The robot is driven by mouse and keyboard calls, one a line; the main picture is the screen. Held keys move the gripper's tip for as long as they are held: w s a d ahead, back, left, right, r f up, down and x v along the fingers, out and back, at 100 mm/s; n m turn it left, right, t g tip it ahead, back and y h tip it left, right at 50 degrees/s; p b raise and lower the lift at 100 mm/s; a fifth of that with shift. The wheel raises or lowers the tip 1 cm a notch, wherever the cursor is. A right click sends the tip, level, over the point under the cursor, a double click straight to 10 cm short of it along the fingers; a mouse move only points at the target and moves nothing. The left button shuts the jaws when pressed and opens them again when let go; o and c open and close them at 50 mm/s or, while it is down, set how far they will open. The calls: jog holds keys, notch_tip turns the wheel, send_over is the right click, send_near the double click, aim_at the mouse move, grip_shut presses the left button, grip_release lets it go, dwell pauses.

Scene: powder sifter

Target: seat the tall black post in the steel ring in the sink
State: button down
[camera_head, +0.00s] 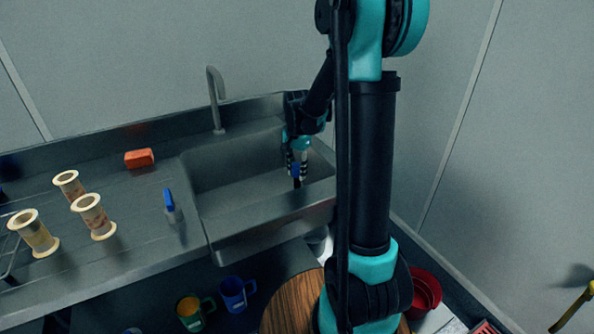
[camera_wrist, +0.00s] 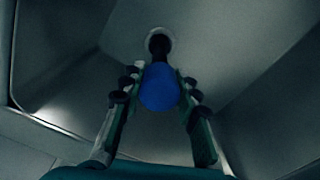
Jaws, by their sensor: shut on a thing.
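My gripper (camera_head: 297,168) is low inside the right part of the steel sink (camera_head: 228,205). It also shows in the wrist view (camera_wrist: 158,92), with its two fingers closed on either side of the blue round head (camera_wrist: 159,88) of the black post (camera_wrist: 158,45). In the head view a bit of the black post (camera_head: 297,184) shows below the fingers. The pale steel ring (camera_wrist: 172,38) lies on the sink floor in the wrist view, and the post's far end overlaps it. I cannot tell whether that end is inside the ring or above it. The ring is hidden in the head view.
The faucet (camera_head: 214,98) rises behind the sink. On the counter left of it are a blue-topped object (camera_head: 171,203), an orange block (camera_head: 139,158) and several cream spools (camera_head: 92,215). Mugs (camera_head: 236,293) and a round wooden top (camera_head: 290,302) are below. The sink walls surround my gripper.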

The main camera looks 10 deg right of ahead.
jog(key=shift+f, duration=0.1)
jog(key=c, duration=1.1)
grip_release()
notch_tip(320, 180, up, 12)
jog(key=shift+r, duration=0.15)
